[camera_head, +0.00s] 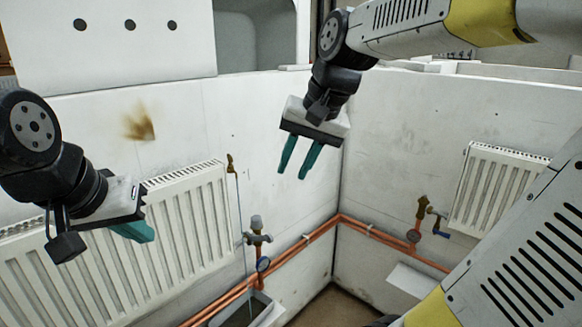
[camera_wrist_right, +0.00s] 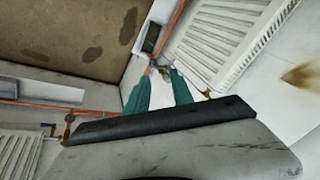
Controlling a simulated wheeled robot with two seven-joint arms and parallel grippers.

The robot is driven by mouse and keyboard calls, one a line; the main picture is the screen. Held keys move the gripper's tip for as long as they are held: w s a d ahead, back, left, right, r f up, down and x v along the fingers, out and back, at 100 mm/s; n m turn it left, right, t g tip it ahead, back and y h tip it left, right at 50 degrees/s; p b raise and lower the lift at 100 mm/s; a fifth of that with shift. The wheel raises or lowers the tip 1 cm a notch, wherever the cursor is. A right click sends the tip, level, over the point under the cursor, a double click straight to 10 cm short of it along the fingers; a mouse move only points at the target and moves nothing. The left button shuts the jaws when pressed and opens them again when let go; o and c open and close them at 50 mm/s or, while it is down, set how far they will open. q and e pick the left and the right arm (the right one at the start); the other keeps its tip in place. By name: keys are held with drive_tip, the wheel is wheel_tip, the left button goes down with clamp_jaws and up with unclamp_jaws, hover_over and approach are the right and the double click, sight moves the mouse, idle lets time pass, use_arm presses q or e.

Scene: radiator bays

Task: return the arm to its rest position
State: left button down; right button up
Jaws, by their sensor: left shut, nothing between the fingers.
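My left gripper (camera_head: 146,236) is at the left of the head view, in front of the left radiator. Its teal fingers are together and hold nothing. My right gripper (camera_head: 293,175) hangs from its arm near the upper middle, with its fingers pointing down toward the wall corner. Its two teal fingers stand apart with nothing between them. The right wrist view also shows this open right gripper (camera_wrist_right: 159,76), with the floor, pipes and a radiator beyond.
A white radiator (camera_head: 180,220) is on the left wall and another radiator (camera_head: 495,185) on the right wall. Copper pipes (camera_head: 318,238) run low along both walls. A valve (camera_head: 257,235) and a blue-handled valve (camera_head: 437,224) stick out. A tray (camera_head: 255,312) lies below.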

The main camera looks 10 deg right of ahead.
drive_tip(key=shift+s, duration=0.2)
drive_tip(key=s+f+n+t, duration=0.2)
drive_tip(key=s+f, duration=0.3)
drive_tip(key=s, duration=0.3)
drive_tip(key=shift+d+f+n+h, duration=0.3)
drive_tip(key=shift+d+n+h, duration=0.15)
drive_tip(key=shift+n, duration=0.25)
